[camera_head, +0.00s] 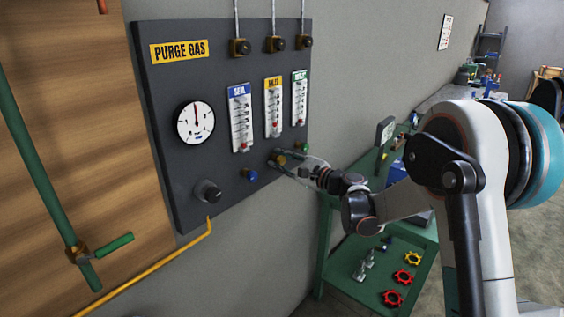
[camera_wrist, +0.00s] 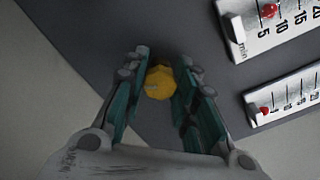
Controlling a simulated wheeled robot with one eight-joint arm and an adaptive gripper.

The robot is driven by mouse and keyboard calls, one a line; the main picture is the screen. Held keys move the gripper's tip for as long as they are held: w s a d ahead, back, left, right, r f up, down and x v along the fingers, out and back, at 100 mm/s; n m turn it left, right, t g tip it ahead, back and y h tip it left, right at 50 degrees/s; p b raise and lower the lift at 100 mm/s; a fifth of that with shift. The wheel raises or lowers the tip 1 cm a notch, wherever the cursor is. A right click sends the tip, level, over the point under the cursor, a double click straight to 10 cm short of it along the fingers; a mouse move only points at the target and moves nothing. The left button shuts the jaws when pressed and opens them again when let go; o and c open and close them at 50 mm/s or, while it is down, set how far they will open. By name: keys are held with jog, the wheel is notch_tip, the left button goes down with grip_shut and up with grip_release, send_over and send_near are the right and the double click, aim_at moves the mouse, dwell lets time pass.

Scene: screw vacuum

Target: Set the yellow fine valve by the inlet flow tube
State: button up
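The yellow fine valve knob (camera_head: 279,160) sits on the dark panel (camera_head: 180,85) below the yellow-labelled inlet flow tube (camera_head: 273,107). My gripper (camera_head: 287,165) reaches in from the right at that knob. In the wrist view the yellow knob (camera_wrist: 159,83) lies between my two fingertips (camera_wrist: 160,72), one finger on each side. The fingers stand close to the knob's sides; whether they touch it cannot be told. A tube (camera_wrist: 280,17) at the wrist view's top right has its red float between the 5 and 10 marks.
A blue knob (camera_head: 250,175) and a green knob (camera_head: 302,147) flank the yellow one. A blue-labelled tube (camera_head: 240,118) and a green-labelled tube (camera_head: 300,98) stand beside the inlet tube. A round gauge (camera_head: 196,122) is at left. A green bench (camera_head: 372,165) stands at right.

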jog(key=shift+n, duration=0.4)
jog(key=shift+c, duration=0.2)
jog(key=n, duration=0.4)
jog(key=shift+n, duration=0.4)
jog(key=n, duration=0.5)
jog(key=shift+n, duration=0.7)
jog(key=shift+f, duration=0.1)
jog(key=o, duration=1.1)
